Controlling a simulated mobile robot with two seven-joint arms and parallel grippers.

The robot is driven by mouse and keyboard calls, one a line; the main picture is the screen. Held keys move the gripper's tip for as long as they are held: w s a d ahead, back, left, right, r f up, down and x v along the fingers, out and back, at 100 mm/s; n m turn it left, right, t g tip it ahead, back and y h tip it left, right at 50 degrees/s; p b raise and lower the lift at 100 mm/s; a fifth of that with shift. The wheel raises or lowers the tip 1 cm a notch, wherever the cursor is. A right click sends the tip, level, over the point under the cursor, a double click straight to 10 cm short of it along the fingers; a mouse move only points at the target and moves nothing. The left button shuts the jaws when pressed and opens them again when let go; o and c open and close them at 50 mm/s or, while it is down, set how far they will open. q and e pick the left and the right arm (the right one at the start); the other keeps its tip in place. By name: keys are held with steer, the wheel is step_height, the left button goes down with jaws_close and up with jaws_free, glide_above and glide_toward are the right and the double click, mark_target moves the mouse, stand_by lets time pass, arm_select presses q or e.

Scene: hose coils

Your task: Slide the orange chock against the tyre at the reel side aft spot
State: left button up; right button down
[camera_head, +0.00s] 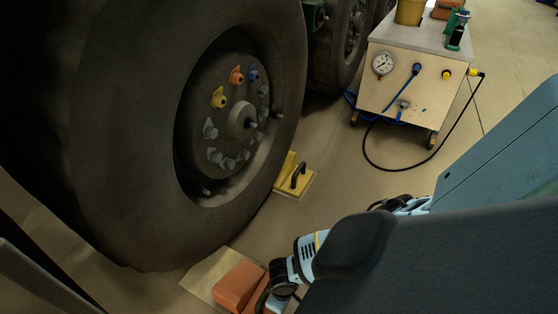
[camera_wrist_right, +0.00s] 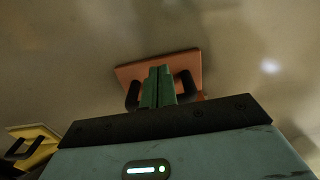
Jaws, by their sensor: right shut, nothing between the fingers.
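The orange chock (camera_head: 237,287) is at the bottom of the head view, on a pale floor patch near the big black tyre (camera_head: 130,150). In the right wrist view the orange chock (camera_wrist_right: 185,62) shows a black handle (camera_wrist_right: 187,84). My right gripper's green fingers (camera_wrist_right: 158,84) are shut and empty, in front of the middle of that handle. I cannot tell whether they touch the chock. In the head view my right wrist is above and beside the chock, and its fingertips are hidden. My left gripper is not in view.
A yellow chock (camera_head: 294,178) with a black handle lies at the tyre's right side; it also shows in the wrist view (camera_wrist_right: 30,146). A cart (camera_head: 395,85) with a gauge stands at the back, its black hose looping on the floor. Floor between is clear.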

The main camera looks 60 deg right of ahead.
step_height(320, 180, down, 3)
steer(key=shift+f+b, duration=0.15)
steer(key=shift+b, duration=0.7)
steer(key=w+b, duration=0.1)
steer(key=w, duration=0.1)
steer(key=shift+w, duration=0.3)
steer(key=shift+w+a+r+b, duration=0.2)
steer(key=shift+w+b, duration=0.15)
steer(key=shift+w, duration=0.3)
steer(key=shift+r, duration=0.1)
